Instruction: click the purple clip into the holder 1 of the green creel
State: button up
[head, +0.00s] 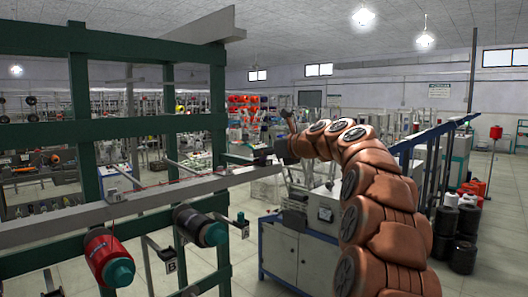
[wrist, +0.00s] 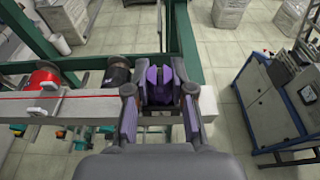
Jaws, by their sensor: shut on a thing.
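The green creel (head: 85,130) stands at the left in the head view, with a grey rail (head: 75,225) across it. It also shows in the wrist view, with its green frame (wrist: 180,55) behind my fingers and the grey rail (wrist: 95,107) below them. My gripper (wrist: 160,90) is shut on the purple clip (wrist: 158,82), which sits between the fingertips at the rail. Whether the clip touches a holder is hidden. In the head view my gripper (head: 262,153) is small and dark near the rail's far end; the clip cannot be made out there.
A red bobbin (head: 107,255) and a black bobbin (head: 200,226) hang along the rail, left of my gripper in the wrist view. A red thread (wrist: 25,95) runs along the rail. A blue-framed cabinet (head: 298,250) stands to the right, with open floor between.

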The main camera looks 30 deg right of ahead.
jog(key=o, duration=1)
jog(key=shift+c, duration=0.2)
jog(key=shift+s, duration=0.1)
jog(key=v, duration=1.1)
jog(key=shift+s, duration=0.4)
jog(key=shift+d, duration=0.1)
